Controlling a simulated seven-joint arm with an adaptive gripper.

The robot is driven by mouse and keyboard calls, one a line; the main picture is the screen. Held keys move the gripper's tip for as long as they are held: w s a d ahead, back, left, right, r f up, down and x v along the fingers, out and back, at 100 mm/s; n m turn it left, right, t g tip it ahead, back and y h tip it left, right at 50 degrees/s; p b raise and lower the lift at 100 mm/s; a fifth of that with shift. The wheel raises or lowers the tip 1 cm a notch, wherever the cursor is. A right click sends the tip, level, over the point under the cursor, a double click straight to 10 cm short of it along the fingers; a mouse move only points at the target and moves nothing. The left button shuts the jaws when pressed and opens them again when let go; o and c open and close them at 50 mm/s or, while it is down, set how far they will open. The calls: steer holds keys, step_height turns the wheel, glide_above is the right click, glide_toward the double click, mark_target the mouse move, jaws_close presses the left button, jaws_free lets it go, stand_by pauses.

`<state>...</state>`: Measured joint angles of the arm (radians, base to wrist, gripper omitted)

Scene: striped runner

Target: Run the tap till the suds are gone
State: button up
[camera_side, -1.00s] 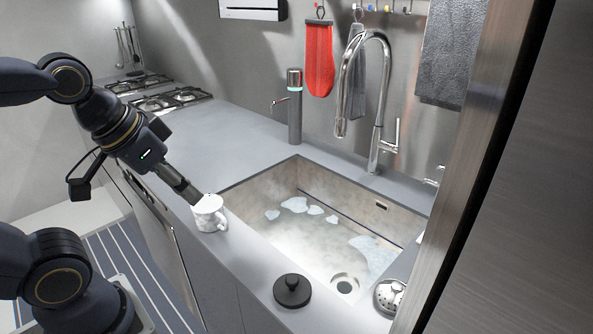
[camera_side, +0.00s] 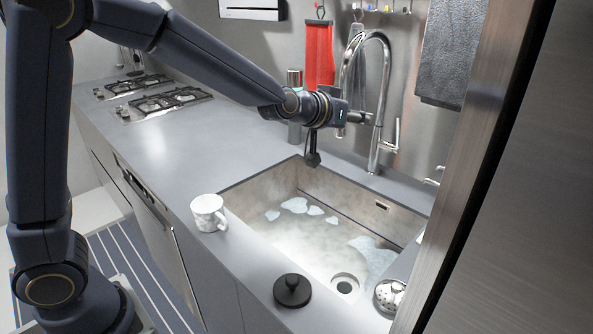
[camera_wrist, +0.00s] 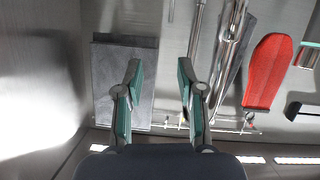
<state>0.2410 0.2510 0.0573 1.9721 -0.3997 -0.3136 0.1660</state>
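The tall chrome tap (camera_side: 380,100) stands behind the sink, its lever (camera_side: 397,134) upright on the right side of its body. No water shows from its spout. Pale suds (camera_side: 372,254) lie in several patches on the floor of the stone-coloured sink (camera_side: 270,185). My gripper (camera_side: 364,118) is level with the tap's body, left of it and pointing right; I cannot tell if it touches. In the wrist view my gripper (camera_wrist: 158,68) is open with nothing between its fingers, and the tap (camera_wrist: 225,50) shows to their right.
A marbled mug (camera_side: 208,213) stands on the counter left of the sink. A black knobbed lid (camera_side: 292,291) and a metal strainer (camera_side: 389,296) lie at the front edge. A red mitt (camera_side: 319,50) and grey towel (camera_side: 447,50) hang behind.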

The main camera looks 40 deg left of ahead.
mark_target(398, 120)
steer(key=w+d+f+n+t+y, duration=0.2)
steer(key=w+f+t+y, duration=0.2)
steer(key=w+f, duration=0.45)
steer(key=w+a, duration=0.1)
steer(key=w, duration=0.4)
steer(key=w+a, duration=0.1)
steer(key=w, duration=0.5)
steer(key=w+a, duration=0.1)
steer(key=w, duration=0.5)
steer(key=shift+a+r, duration=0.1)
steer(key=shift+a, duration=0.15)
steer(key=shift+c, duration=0.2)
jaws_close()
